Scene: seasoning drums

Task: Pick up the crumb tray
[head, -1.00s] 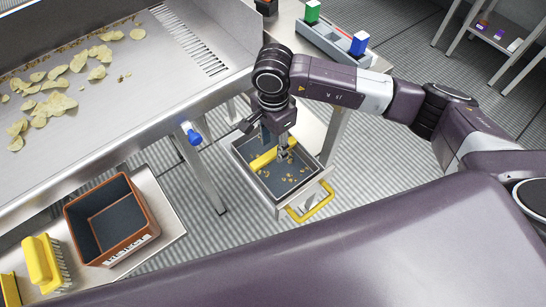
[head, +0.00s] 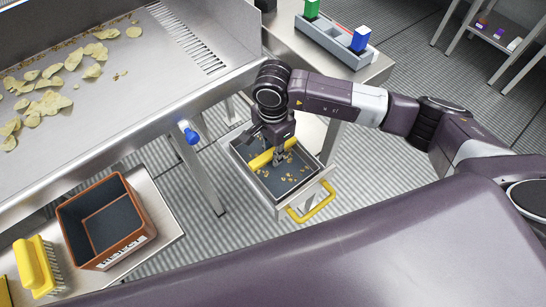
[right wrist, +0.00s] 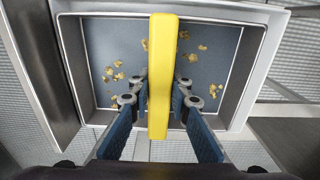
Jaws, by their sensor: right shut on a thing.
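The crumb tray (head: 248,172) is a grey metal box with a dark floor and scattered crumbs, beside the steel table's leg in the head view. A yellow bar handle (head: 262,159) spans it. My right gripper (head: 277,157) reaches down into the tray and is shut on this bar. In the right wrist view, the blue-padded fingers (right wrist: 161,95) sit on either side of the yellow bar (right wrist: 161,60), above the tray floor (right wrist: 220,65). Part of the bar is hidden by the gripper in the head view. My left gripper is not in view.
A second yellow handle (head: 312,204) is on the front of the frame around the tray. The steel table (head: 130,105) with chips stands left. An orange-brown bin (head: 128,240) and a yellow brush (head: 36,265) lie on a lower shelf. Open floor lies around the tray.

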